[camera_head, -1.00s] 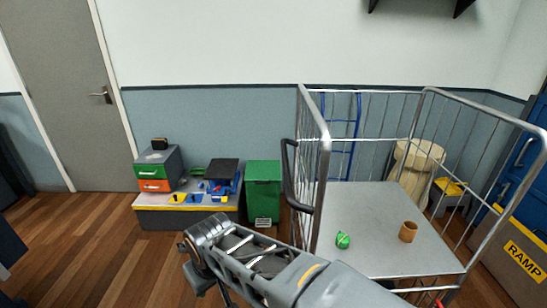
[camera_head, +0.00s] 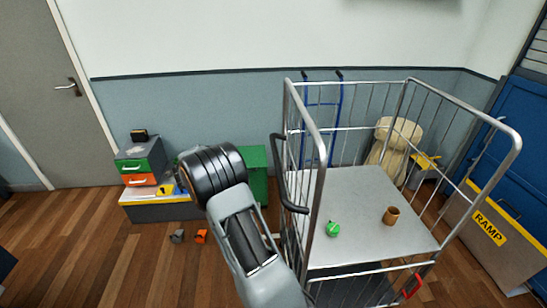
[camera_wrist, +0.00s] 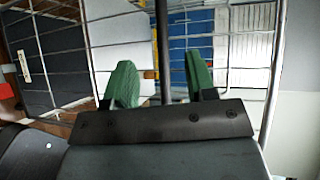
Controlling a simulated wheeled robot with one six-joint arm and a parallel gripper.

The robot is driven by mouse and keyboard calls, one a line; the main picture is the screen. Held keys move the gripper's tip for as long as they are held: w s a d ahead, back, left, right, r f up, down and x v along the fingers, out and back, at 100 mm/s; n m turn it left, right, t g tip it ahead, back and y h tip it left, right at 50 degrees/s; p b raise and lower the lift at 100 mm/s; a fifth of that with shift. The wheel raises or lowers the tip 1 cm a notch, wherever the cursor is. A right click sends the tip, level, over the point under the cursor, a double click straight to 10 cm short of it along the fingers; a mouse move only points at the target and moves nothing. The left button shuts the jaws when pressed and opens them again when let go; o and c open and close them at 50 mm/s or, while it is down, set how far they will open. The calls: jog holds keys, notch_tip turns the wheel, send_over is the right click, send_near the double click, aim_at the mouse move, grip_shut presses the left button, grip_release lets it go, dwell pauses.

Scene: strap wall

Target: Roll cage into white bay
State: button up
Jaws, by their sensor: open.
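The roll cage (camera_head: 322,195) is a tall wire-sided trolley with a grey shelf, standing right of centre in the head view. A black upright handle (camera_head: 277,165) is on its left side. In the wrist view my gripper (camera_wrist: 163,82) is open, with two green fingers apart. A dark upright bar (camera_wrist: 161,40), which looks like the handle, runs between the fingers; I cannot tell whether it touches them. In the head view my arm covers the fingers. I cannot make out a white bay in either view.
A green ball (camera_head: 333,229) and a brown cup (camera_head: 391,215) are on the cage shelf. A blue hand truck (camera_head: 337,110) and a beige sack (camera_head: 397,135) stand behind. A ramp board (camera_head: 490,230) leans at right. Small items (camera_head: 201,236) lie on the floor left.

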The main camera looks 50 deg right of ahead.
jog(key=s+d+f+m+g+p, duration=0.1)
jog(key=s+d+f+g+p, duration=0.1)
jog(key=d, duration=0.4)
jog(key=s+d+f+m+g+p, duration=0.2)
jog(key=s+d, duration=0.3)
jog(key=d, duration=0.2)
jog(key=shift+s+d+f+m+g, duration=0.2)
jog(key=shift+s+f+m+g, duration=0.1)
jog(key=shift+c, duration=0.3)
grip_shut()
jog(key=shift+f, duration=0.1)
